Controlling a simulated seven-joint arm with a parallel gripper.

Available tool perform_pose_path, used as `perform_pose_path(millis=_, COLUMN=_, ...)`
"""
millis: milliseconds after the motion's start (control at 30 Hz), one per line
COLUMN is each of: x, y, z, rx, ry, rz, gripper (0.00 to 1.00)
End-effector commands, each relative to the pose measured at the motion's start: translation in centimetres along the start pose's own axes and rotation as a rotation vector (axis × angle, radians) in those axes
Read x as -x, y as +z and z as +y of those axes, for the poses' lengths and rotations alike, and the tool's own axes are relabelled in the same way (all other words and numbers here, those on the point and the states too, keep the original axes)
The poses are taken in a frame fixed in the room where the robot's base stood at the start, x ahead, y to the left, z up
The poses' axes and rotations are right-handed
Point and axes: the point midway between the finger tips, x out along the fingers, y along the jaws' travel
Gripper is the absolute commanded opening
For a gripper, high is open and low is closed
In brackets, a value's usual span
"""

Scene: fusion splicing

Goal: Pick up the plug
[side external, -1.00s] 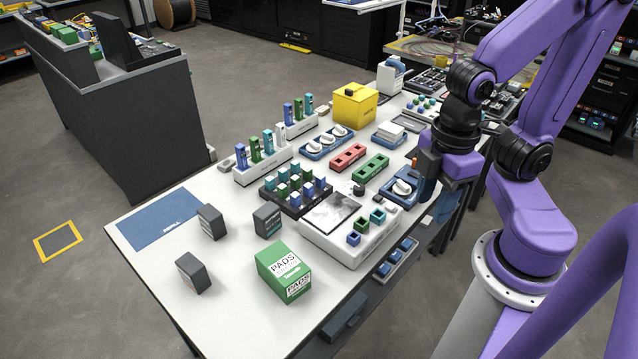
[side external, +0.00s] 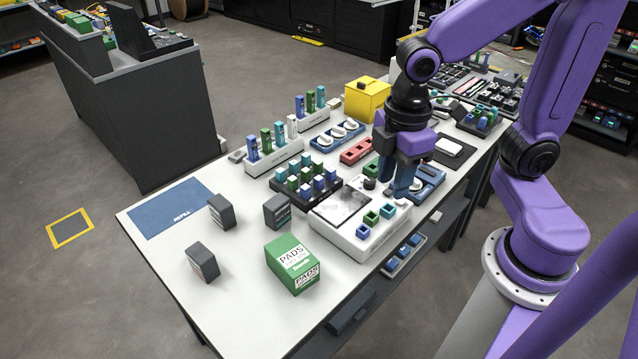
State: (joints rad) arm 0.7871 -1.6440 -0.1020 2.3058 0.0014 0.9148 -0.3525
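I cannot tell for sure which piece is the plug. Small blue and green upright pieces stand in a black rack (side external: 306,187) mid-table. Small square green and blue pieces (side external: 371,218) sit on the right part of a white box with a grey top plate (side external: 335,232). A small black round piece (side external: 369,183) is at that box's far edge. My gripper (side external: 398,190) points down just behind the box, beside a blue tray with white pieces (side external: 428,183). A blue surface shows at its fingertips; I cannot tell whether it is held. The arm hides part of the green block (side external: 371,167).
A green pads box (side external: 292,264) and several dark grey boxes (side external: 221,212) stand at the front left, near a blue mat (side external: 170,207). A red block (side external: 356,151), a yellow box (side external: 367,100) and white racks (side external: 274,156) are farther back.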

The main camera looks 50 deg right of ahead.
Motion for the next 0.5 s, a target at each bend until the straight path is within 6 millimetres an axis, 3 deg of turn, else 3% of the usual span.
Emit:
perform_pose_path(millis=233, x=-0.8, y=-3.4, z=8.2, rx=0.095, ry=0.000, rz=-0.010, gripper=0.36)
perform_pose_path(millis=500, x=-2.7, y=-4.0, z=17.8, rx=0.209, ry=-0.005, rz=-0.018, gripper=0.36)
